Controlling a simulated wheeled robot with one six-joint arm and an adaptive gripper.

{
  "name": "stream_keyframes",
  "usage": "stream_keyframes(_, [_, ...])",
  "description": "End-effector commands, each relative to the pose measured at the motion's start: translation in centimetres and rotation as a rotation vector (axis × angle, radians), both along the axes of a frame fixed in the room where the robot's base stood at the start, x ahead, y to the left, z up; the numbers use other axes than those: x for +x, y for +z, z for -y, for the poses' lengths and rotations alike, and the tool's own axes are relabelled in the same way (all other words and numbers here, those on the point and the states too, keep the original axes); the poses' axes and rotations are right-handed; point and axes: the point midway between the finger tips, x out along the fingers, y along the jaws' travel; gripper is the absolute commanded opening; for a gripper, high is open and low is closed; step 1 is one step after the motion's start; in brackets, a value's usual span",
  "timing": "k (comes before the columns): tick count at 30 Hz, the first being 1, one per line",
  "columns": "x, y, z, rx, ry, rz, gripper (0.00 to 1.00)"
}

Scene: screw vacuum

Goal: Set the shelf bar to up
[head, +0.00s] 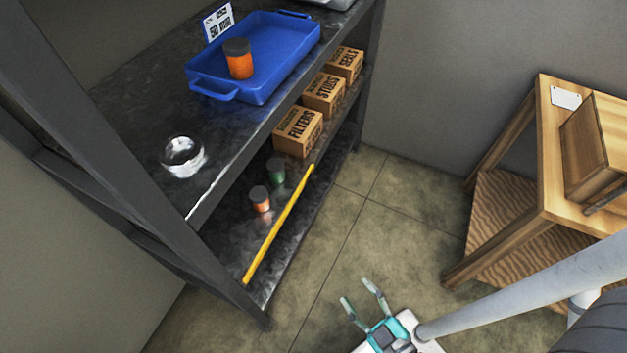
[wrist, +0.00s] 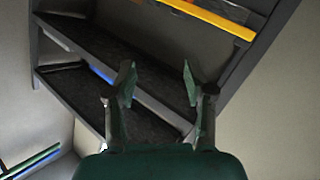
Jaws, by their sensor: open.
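The yellow shelf bar (head: 279,223) runs along the front edge of the dark metal shelf unit's lower board (head: 226,240), low down in front of the items there. In the wrist view the bar (wrist: 212,16) crosses the top of the picture, apart from my fingers. My gripper (head: 356,291) is open and empty above the floor, to the right of the shelf unit in the head view. Its two fingers (wrist: 159,68) stand apart in the wrist view with nothing between them.
The lower board holds an orange jar (head: 260,200), a green jar (head: 275,171) and cardboard boxes (head: 298,132). Above are a blue tray (head: 205,75) with an orange jar (head: 238,62), and a glass dish (head: 182,156). A wooden table (head: 550,206) stands right. Floor between is clear.

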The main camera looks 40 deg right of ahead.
Motion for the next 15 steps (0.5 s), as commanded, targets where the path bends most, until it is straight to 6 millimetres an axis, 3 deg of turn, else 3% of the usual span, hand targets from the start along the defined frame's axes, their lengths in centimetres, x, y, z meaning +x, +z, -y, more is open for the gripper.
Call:
stream_keyframes(6, [6.2, -3.9, 1.8, -0.247, -0.001, 0.013, 0.53])
stream_keyframes(15, [15.6, -7.5, 5.5, -0.596, -0.008, 0.003, 0.53])
